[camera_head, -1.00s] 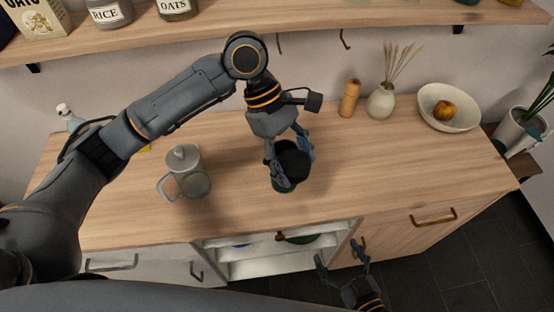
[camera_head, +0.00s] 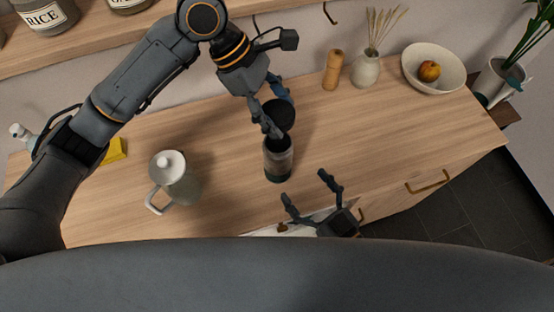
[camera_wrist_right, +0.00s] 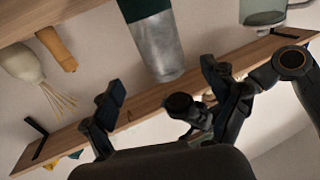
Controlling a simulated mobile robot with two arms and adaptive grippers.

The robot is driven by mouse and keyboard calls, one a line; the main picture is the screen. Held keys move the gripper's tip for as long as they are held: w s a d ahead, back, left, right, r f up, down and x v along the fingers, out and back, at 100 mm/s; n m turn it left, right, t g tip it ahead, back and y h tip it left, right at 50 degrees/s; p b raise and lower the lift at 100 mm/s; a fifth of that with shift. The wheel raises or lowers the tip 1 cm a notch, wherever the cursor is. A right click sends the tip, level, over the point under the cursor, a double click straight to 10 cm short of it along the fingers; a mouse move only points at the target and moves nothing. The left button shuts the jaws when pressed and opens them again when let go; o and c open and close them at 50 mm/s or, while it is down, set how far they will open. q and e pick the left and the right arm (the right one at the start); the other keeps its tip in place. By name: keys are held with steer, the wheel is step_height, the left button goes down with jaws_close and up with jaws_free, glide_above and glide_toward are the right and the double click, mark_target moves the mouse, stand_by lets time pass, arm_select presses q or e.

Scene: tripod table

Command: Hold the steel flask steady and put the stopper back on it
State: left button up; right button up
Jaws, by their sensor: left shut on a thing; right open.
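The steel flask (camera_head: 278,165) stands upright on the counter, its dark mouth facing up. In the right wrist view its grey body (camera_wrist_right: 160,45) appears upside down, with a dark green base. My left gripper (camera_head: 272,118) is shut on the black round stopper (camera_head: 281,115), which appears just above and behind the flask mouth; the height of the gap is unclear. The stopper also shows in the right wrist view (camera_wrist_right: 182,104). My right gripper (camera_head: 307,190) is open and empty at the counter's front edge, its fingers pointing toward the flask but apart from it.
A lidded glass jug (camera_head: 178,185) stands left of the flask. A yellow block (camera_head: 114,150) lies farther left. A wooden mill (camera_head: 332,70), a vase (camera_head: 366,70) and a bowl (camera_head: 433,68) with fruit stand at the back right. The counter (camera_head: 400,135) right of the flask is clear.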

mark_target(277, 154)
steer(key=x, duration=1)
steer(key=shift+w+a, duration=0.1)
steer(key=shift+w, duration=0.15)
arm_select(q)
steer(key=shift+s, duration=0.1)
arm_select(e)
steer(key=c, duration=1.8)
arm_select(q)
steer(key=shift+f, duration=2.45)
steer(key=shift+f, duration=0.1)
steer(key=shift+f, duration=0.8)
steer(key=shift+f, duration=0.55)
arm_select(e)
jaws_close()
